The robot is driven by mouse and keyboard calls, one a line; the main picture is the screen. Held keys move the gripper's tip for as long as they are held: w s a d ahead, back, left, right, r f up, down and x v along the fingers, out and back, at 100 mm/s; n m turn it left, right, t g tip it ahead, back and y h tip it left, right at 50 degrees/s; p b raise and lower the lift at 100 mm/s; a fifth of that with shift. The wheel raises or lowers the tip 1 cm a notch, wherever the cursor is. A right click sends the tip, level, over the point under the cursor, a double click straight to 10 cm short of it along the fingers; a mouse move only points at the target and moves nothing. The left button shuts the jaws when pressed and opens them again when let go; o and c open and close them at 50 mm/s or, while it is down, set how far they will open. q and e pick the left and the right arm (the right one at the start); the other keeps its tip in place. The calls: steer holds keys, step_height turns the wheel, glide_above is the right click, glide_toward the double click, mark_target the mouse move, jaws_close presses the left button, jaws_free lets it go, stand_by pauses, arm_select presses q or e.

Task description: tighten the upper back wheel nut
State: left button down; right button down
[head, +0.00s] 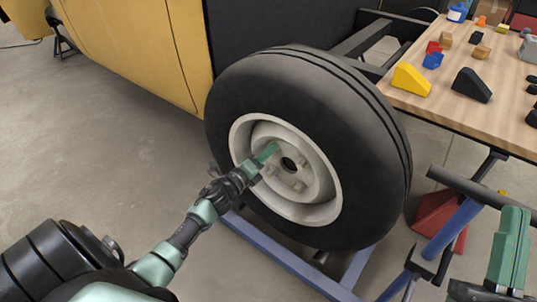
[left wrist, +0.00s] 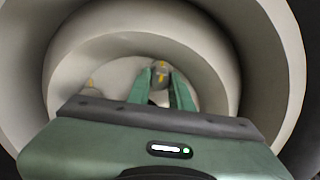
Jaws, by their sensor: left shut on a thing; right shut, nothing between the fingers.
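The wheel (head: 328,197) has a black tyre and a cream rim, with several wheel nuts around a dark centre hole. My left gripper (head: 270,152) reaches into the rim and is shut on the upper left nut. In the left wrist view my left gripper (left wrist: 160,88) has its green fingers on either side of this grey nut (left wrist: 161,70), which bears a yellow mark. Another marked nut (left wrist: 92,88) shows to its left, partly hidden by my gripper. My right gripper (head: 512,245) is at the lower right, away from the wheel, shut and empty.
A wooden table (head: 440,107) at the upper right carries a yellow wedge (head: 411,79), a black wedge (head: 471,85) and several small blocks. Yellow bodywork (head: 140,45) stands left of the wheel. A blue frame (head: 280,262) lies below it. The grey floor at left is mostly clear.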

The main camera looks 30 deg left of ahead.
arm_select(q)
steer(key=shift+f+m, duration=0.1)
steer(key=shift+m, duration=0.3)
arm_select(e)
steer(key=shift+s+r+t, duration=0.4)
steer(key=shift+s+r, duration=0.1)
arm_select(q)
steer(key=c, duration=1.3)
jaws_free()
steer(key=shift+o, duration=0.2)
arm_select(e)
steer(key=shift+y, duration=0.4)
steer(key=shift+h, duration=0.3)
arm_select(q)
steer(key=s+p, duration=0.1)
steer(key=s, duration=0.6)
steer(key=shift+s+a, duration=0.3)
steer(key=shift+s, duration=0.1)
arm_select(e)
steer(key=w+f+g+h, duration=0.1)
steer(key=w+f+g, duration=0.2)
steer(key=f, duration=0.2)
steer(key=shift+w+f+g, duration=0.15)
steer(key=shift+w+g, duration=0.15)
steer(key=shift+g, duration=0.1)
